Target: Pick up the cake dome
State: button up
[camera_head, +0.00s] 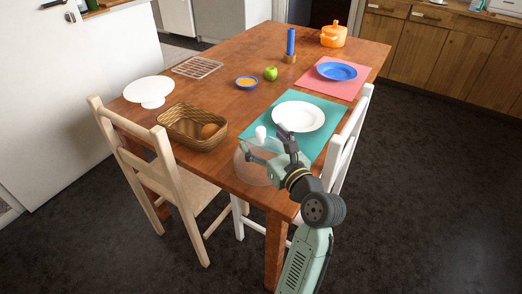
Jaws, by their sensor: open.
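The cake dome (250,175) is a clear, see-through dome with a white knob on top. It stands at the near edge of the wooden table, just left of the teal placemat. My gripper (267,144) is open at the dome's upper right, and its fingers overlap the dome in the picture. The white knob shows just above and between the fingertips. I cannot tell whether a finger touches the dome. Part of the dome's right side is hidden behind my gripper.
A wicker basket (168,128) with a brown roll stands left of the dome. A white plate (299,116) lies on the teal placemat (252,131). A white cake stand (149,88) is at the far left.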

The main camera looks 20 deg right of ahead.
jog(key=shift+w+a, duration=0.15)
jog(key=shift+w, duration=0.75)
jog(key=shift+f, duration=0.1)
grip_shut()
dwell(0.4)
